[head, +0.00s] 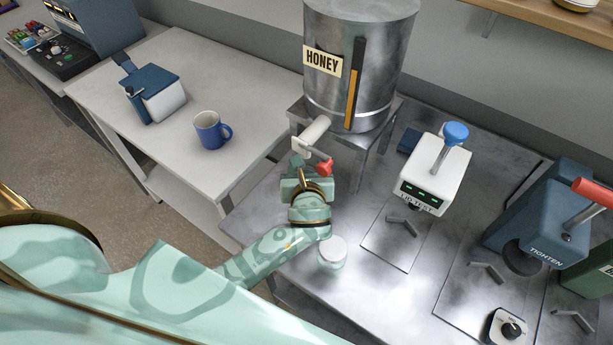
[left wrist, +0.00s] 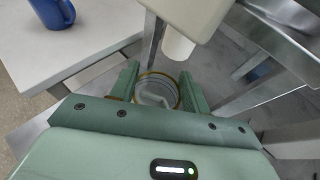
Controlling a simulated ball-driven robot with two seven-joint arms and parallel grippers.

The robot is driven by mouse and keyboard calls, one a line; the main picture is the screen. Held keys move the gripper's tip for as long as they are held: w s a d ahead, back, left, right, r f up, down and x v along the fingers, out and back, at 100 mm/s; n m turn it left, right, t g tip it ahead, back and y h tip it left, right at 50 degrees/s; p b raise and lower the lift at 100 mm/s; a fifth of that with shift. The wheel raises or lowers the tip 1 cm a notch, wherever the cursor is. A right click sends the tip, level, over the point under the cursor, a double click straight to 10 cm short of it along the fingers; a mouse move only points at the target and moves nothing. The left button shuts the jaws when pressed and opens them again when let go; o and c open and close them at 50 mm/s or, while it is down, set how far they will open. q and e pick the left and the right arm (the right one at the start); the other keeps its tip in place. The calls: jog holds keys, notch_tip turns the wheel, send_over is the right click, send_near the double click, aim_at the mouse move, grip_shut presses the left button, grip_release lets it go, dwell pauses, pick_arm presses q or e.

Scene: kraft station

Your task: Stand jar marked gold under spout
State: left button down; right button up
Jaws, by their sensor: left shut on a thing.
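My left gripper (head: 304,182) reaches in beside the honey tank (head: 345,105), below its pale spout (head: 312,132) with a red handle (head: 324,168). In the left wrist view my left gripper (left wrist: 158,92) is shut on an open glass jar (left wrist: 154,94) with a gold rim, one finger on each side. The spout's white end (left wrist: 178,47) shows just beyond and above the jar's far rim. I cannot tell whether it lies exactly over the mouth. In the head view the gripper mostly hides the held jar. My right gripper is not in view.
A second jar with a pale lid (head: 332,251) stands on the steel bench near my left forearm. The lid test device (head: 433,180) and the tighten device (head: 540,225) stand to the right. A blue mug (head: 209,131) is on the white table at left.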

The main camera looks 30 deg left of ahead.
pick_arm(q)
jog(key=shift+w+f, duration=0.1)
jog(key=shift+w, duration=0.1)
notch_tip(320, 180, down, 3)
jog(key=shift+s+f+b, duration=0.1)
jog(key=shift+f+b, duration=0.1)
jog(key=shift+b, duration=0.4)
jog(key=c, duration=0.6)
grip_release()
jog(key=shift+c, duration=0.2)
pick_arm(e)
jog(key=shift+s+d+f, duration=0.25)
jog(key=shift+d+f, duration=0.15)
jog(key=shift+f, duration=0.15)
pick_arm(q)
jog(key=p+v, duration=0.1)
jog(key=v, duration=1.1)
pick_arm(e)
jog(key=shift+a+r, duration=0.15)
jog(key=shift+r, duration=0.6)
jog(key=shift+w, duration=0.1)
pick_arm(q)
jog(key=shift+d, duration=0.1)
